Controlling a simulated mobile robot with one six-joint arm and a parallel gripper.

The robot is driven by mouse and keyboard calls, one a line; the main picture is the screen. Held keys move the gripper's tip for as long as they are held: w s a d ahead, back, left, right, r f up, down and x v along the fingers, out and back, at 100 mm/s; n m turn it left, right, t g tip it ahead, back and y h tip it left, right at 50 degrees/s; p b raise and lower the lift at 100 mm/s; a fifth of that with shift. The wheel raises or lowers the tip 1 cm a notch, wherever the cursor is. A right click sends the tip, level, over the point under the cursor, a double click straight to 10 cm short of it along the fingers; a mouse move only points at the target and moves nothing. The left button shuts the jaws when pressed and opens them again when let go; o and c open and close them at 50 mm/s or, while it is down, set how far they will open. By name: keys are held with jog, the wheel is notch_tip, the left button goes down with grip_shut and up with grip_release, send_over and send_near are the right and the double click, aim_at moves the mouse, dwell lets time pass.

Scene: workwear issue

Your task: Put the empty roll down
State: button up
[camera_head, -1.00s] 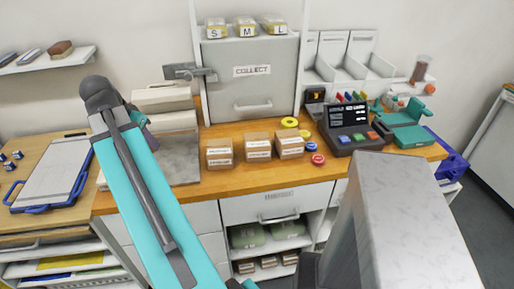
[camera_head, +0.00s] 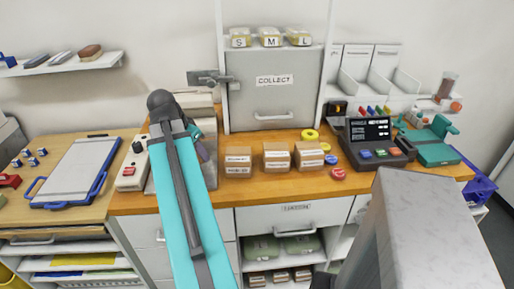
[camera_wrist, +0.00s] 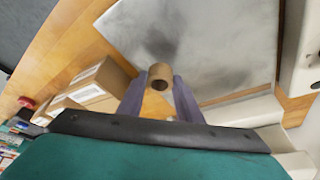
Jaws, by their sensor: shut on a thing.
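The empty roll (camera_wrist: 159,76) is a short brown cardboard tube with an open, dark bore. It shows in the wrist view between the two purple fingers of my gripper (camera_wrist: 160,88), which is shut on it. Behind it in that view lie a grey, dark-smudged slab (camera_wrist: 205,40) and some wooden counter. I cannot tell the exact gap between roll and surface. In the head view my gripper (camera_head: 203,150) shows only partly beside my arm, above the grey slab (camera_head: 211,175). The roll is hidden there.
Several cardboard boxes (camera_head: 277,156) stand right of the slab, with coloured tape rolls (camera_head: 338,173) and a dark terminal (camera_head: 373,140) beyond. A white box with a black knob (camera_head: 132,165) is left of it. A grey COLLECT cabinet (camera_head: 274,95) stands behind.

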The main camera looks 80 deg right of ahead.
jog(key=s+d+p, duration=0.1)
jog(key=s+d, duration=0.1)
jog(key=d, duration=0.3)
jog(key=s+d+p, duration=0.1)
jog(key=d, duration=0.4)
jog(key=s+d+p, duration=0.1)
jog(key=s+d, duration=0.1)
jog(key=d, duration=0.4)
jog(key=shift+s+d, duration=0.1)
jog(key=shift+s, duration=0.2)
jog(key=shift+d, duration=0.1)
jog(key=shift+f, duration=0.1)
jog(key=shift+f+p, duration=0.55)
jog(key=shift+f, duration=1.1)
jog(key=shift+f, duration=0.1)
jog(key=o, duration=1.1)
jog(key=shift+b+v, duration=0.9)
jog(key=shift+v, duration=5.25)
